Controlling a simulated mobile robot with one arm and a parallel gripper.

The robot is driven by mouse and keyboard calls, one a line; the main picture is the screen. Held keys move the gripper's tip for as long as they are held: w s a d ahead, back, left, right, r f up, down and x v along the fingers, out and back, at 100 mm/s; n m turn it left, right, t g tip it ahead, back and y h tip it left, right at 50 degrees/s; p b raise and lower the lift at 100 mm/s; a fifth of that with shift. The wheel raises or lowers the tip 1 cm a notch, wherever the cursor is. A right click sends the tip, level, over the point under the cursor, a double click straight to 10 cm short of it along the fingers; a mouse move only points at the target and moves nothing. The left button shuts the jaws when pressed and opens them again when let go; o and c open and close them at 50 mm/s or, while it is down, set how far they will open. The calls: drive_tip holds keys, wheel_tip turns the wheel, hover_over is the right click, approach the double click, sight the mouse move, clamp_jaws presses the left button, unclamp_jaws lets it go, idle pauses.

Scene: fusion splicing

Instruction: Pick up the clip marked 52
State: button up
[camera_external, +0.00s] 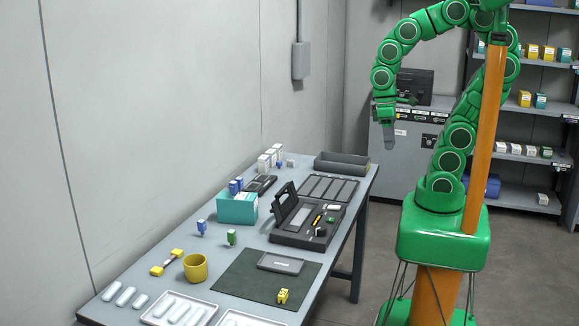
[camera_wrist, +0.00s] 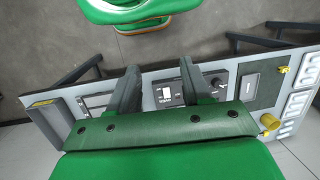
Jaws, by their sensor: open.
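My gripper (camera_external: 388,142) hangs high beyond the bench's right edge, pointing down, apart from every clip. In the wrist view my gripper (camera_wrist: 158,72) has its two dark fingers spread with nothing held between them. The yellow clip (camera_wrist: 284,70) looks tiny there.
An open black splicer case (camera_external: 308,226) sits mid-bench. A teal box (camera_external: 238,207), yellow mug (camera_external: 195,267), dark green mat (camera_external: 236,282), white trays (camera_external: 180,308) and a grey bin (camera_external: 342,165) are around it. A grey cabinet (camera_external: 408,150) stands behind my gripper.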

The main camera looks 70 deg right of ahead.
drive_tip(key=w+a+f+m+g+y, duration=0.15)
drive_tip(key=w+a+y, duration=0.25)
drive_tip(key=a, duration=0.7)
drive_tip(key=w+a+m+y, duration=0.2)
drive_tip(key=w+a+y, duration=0.15)
drive_tip(key=a, duration=0.75)
drive_tip(key=w+a+m+g+y, duration=0.1)
drive_tip(key=w+a+y, duration=0.25)
drive_tip(key=a, duration=0.75)
drive_tip(key=w+a+f+m+t+y, duration=0.1)
drive_tip(key=w+a+f+m+y, duration=0.1)
drive_tip(key=w+a+f+m, duration=0.15)
drive_tip(key=m+t, duration=0.3)
drive_tip(key=m, duration=0.4)
approach(282, 293)
wheel_tip(282, 293, up, 7)
drive_tip(key=a, duration=0.2)
drive_tip(key=f+m, duration=0.1)
drive_tip(key=f, duration=0.1)
drive_tip(key=f+m, duration=0.1)
drive_tip(key=f, duration=0.1)
drive_tip(key=f+m+h, duration=0.1)
drive_tip(key=f, duration=0.2)
drive_tip(key=shift+s, duration=0.35)
drive_tip(key=shift+x, duration=1.25)
drive_tip(key=shift+w+x, duration=0.15)
drive_tip(key=shift+x, duration=1.15)
drive_tip(key=shift+w+x, duration=0.1)
drive_tip(key=shift+x, duration=1.15)
clamp_jaws()
